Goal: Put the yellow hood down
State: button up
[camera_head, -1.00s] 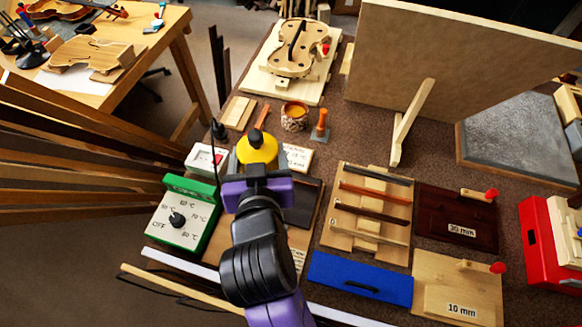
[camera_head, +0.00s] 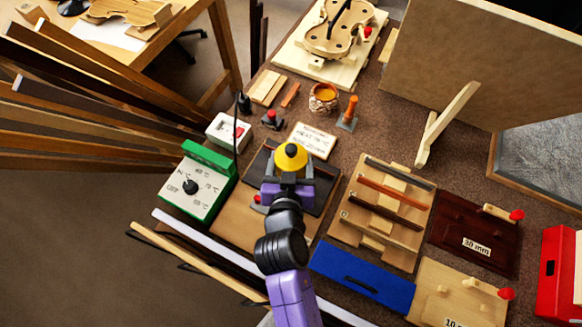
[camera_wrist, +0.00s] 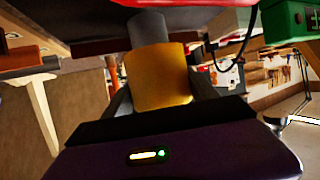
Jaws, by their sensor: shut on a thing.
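The yellow hood (camera_head: 291,157) is a rounded yellow cap with a dark top. My gripper (camera_head: 289,178) is shut on it and holds it over the dark plate (camera_head: 322,186) on the wooden board at the left of the bench. In the wrist view the yellow hood (camera_wrist: 158,76) sits between the fingers, with a grey cylindrical part beyond it. I cannot tell whether the hood touches anything below; my gripper and arm hide its near side.
A green control box (camera_head: 197,187) with a dial stands to the left. A white card (camera_head: 312,141), an amber pot (camera_head: 323,97) and a small red-topped item (camera_head: 272,119) stand behind. A slotted wooden rack (camera_head: 382,211) and blue box (camera_head: 361,279) are to the right.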

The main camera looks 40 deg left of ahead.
jog(key=shift+f+b, duration=0.3)
jog(key=shift+f, duration=2)
jog(key=shift+f, duration=0.15)
jog(key=o, duration=1.5)
jog(key=b+v, duration=0.1)
jog(key=v, duration=0.9)
jog(key=shift+s+d, duration=0.2)
jog(key=shift+s, duration=0.1)
jog(key=shift+v, duration=0.75)
